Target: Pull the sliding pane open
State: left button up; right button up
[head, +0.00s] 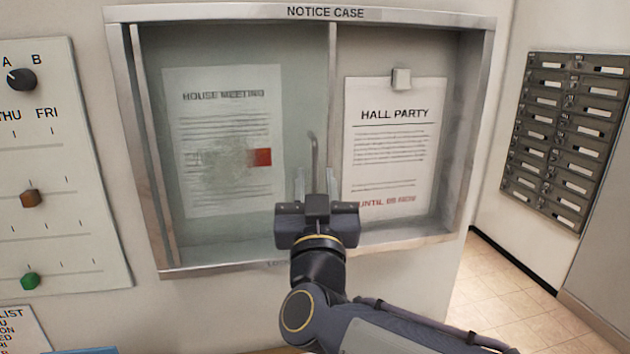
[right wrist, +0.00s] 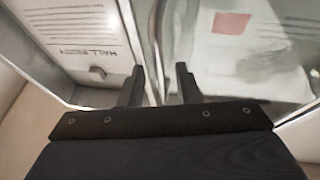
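The notice case (head: 325,13) hangs on the wall with a metal frame. A greenish glass sliding pane (head: 235,60) covers its left half, over a paper headed HOUSE MEETING. The pane has a cloudy smudge and shows at the right of the right wrist view (right wrist: 245,85). A slim upright handle (head: 314,150) stands at the pane's right edge. My right gripper (head: 317,185) is at the handle's lower part, its two fingers (right wrist: 160,85) apart on either side of the pane's edge region. I cannot tell whether they touch the handle. My left gripper is out of view.
A HALL PARTY paper (head: 385,150) hangs under a pale clip (head: 401,78) in the right half. A panel with a knob and sliders (head: 60,150) is on the left wall. Grey mailboxes (head: 568,130) are at the right, above open tiled floor (head: 510,300).

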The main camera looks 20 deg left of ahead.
jog(key=b+v, duration=0.2)
jog(key=v, duration=0.4)
jog(key=shift+s, duration=0.2)
jog(key=shift+f, duration=0.1)
jog(key=w+d+f+g, duration=0.1)
jog(key=w+d+g, duration=0.15)
jog(key=d, duration=0.35)
jog(key=w+d+f+g, duration=0.1)
jog(key=w+d+f, duration=0.15)
jog(key=d, duration=0.45)
jog(key=s+d+f+g, duration=0.25)
jog(key=d+f, duration=0.35)
jog(key=d, duration=0.4)
jog(key=s+d+f+m+g+h, duration=0.3)
jog(key=s+d+f+g, duration=0.1)
jog(key=s+d+f, duration=0.4)
jog(key=s+d+f+m+g+h, duration=0.2)
jog(key=s+d+f+m+g, duration=0.1)
jog(key=s+d+f, duration=0.5)
jog(key=s+f+g, duration=0.1)
jog(key=s+f, duration=0.2)
jog(key=f, duration=0.1)
jog(key=shift+f+m+g+h, duration=0.35)
jog(key=shift+m+g+h, duration=0.05)
